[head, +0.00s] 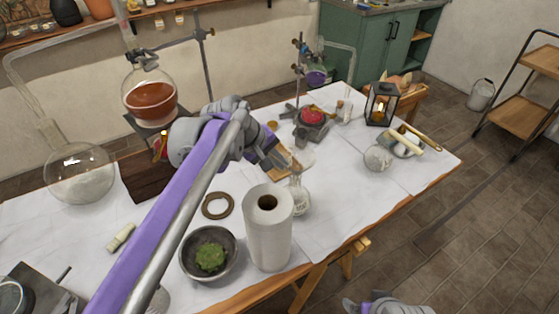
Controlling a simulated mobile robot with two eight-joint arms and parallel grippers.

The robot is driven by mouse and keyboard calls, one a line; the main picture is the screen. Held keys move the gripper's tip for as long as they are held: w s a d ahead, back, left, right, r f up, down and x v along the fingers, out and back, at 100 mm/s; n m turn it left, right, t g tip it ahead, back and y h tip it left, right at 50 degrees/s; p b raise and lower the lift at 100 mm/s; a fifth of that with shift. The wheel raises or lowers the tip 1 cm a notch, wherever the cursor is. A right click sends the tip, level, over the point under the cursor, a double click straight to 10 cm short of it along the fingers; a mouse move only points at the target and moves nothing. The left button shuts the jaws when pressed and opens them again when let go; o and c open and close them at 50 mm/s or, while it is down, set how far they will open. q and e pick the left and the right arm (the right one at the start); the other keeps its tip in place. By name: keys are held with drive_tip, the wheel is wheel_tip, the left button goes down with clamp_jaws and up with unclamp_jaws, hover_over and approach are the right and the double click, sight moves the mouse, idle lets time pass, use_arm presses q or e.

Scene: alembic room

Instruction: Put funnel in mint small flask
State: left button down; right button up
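My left arm reaches across the table from the lower left. Its gripper (281,160) is over the middle of the table, just above and left of the neck of a small clear glass flask (300,202). The flask stands upright beside the white paper roll, which partly covers it. I cannot tell whether its glass is mint.
The paper roll (270,235) stands near the front edge, next to a grey bowl (210,254) with green stuff. Another round glass (377,158) and a lantern (381,104) are at right. Bare cloth lies right of the roll.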

use_arm(q)
drive_tip(key=shift+f, duration=0.55)
idle(1.1)
drive_tip(key=c, duration=1)
unclamp_jaws()
drive_tip(key=shift+o, duration=0.2)
drive_tip(key=shift+r, duration=0.2)
wheel_tip(320, 180, up, 7)
drive_tip(key=p, duration=0.5)
drive_tip(key=shift+f, duration=0.15)
idle(0.6)
